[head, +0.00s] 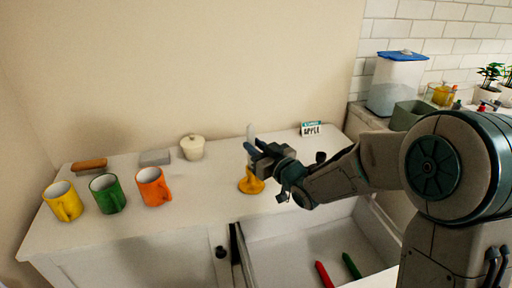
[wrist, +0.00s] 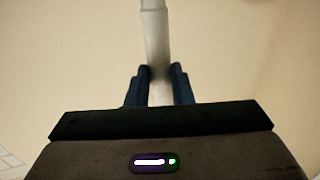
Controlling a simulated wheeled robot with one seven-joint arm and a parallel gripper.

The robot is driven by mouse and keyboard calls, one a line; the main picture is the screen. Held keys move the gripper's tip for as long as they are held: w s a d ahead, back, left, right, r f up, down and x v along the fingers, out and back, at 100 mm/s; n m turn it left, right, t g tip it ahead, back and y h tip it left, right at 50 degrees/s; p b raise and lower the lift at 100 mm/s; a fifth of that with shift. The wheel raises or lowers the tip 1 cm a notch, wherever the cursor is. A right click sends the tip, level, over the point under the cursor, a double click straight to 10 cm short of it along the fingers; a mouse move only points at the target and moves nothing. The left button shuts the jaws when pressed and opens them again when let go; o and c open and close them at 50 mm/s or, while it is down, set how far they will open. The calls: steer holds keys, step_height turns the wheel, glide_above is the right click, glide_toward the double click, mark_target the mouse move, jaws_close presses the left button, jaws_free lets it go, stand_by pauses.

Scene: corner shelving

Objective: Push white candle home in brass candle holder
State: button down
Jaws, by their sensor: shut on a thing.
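The white candle (head: 250,131) stands upright, its top showing above my gripper (head: 254,152) in the head view. The brass candle holder (head: 250,185) stands on the white counter directly below the gripper. In the wrist view my gripper (wrist: 159,85) has its two dark fingers on either side of the pale candle (wrist: 155,35), shut on it. My gripper hides the candle's lower part in the head view, so I cannot tell how far it sits in the holder.
Yellow (head: 66,203), green (head: 107,195) and orange (head: 153,188) mugs stand on the counter at left. A lidded cream pot (head: 192,147) and a small APPLE sign (head: 311,129) stand behind. The open drawer (head: 290,255) in front holds a red stick (head: 324,274) and a green stick (head: 351,265).

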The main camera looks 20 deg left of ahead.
steer(key=shift+f+b, duration=0.9)
steer(key=shift+f, duration=0.05)
steer(key=c, duration=1.2)
jaws_free()
steer(key=shift+d, duration=0.1)
steer(key=v, duration=1.3)
steer(key=shift+s+d, duration=0.2)
steer(key=shift+s, duration=0.05)
